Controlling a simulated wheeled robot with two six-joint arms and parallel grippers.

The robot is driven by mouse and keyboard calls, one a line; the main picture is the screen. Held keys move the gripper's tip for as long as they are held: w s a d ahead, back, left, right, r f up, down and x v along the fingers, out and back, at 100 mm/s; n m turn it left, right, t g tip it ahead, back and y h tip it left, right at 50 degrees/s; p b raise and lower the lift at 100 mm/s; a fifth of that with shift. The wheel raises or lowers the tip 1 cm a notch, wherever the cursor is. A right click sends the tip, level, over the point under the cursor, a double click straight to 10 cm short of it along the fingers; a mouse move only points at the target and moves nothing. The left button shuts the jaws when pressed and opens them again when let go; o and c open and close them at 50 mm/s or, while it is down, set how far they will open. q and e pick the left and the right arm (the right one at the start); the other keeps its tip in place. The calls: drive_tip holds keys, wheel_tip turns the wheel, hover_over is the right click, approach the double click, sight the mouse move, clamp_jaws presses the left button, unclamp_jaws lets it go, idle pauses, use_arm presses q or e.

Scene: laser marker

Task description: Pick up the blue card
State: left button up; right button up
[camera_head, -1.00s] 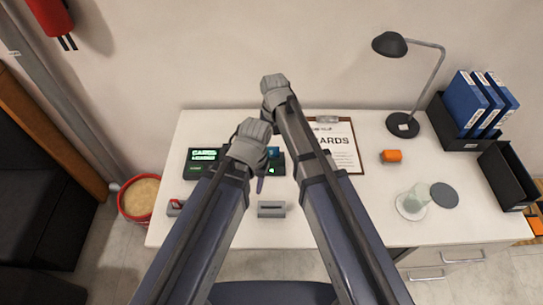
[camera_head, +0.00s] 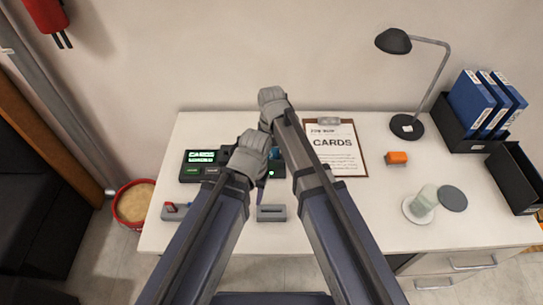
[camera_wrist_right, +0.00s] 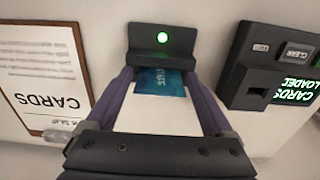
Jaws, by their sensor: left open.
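The blue card (camera_wrist_right: 158,80) lies at the foot of a dark marker unit (camera_wrist_right: 163,42) with a lit green light, in the right wrist view. Its far edge meets the unit; I cannot tell if it goes under. My right gripper (camera_wrist_right: 160,88) is open, with one purple finger on each side of the card, not closed on it. In the head view a bit of the card (camera_head: 275,153) shows between my arms; the right fingers are hidden there. My left gripper (camera_head: 261,190) is the lower one, open, its purple fingertip over the desk beside the card's unit.
A dark control panel with a green screen (camera_head: 201,157) stands left of the unit. A grey slotted block (camera_head: 271,213) is nearer the front edge.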

drive_tip(key=c, duration=1.3)
use_arm(q)
drive_tip(key=shift+r, duration=0.1)
use_arm(e)
wheel_tip(320, 180, up, 10)
drive_tip(key=p, duration=1)
use_arm(q)
wheel_tip(320, 180, up, 10)
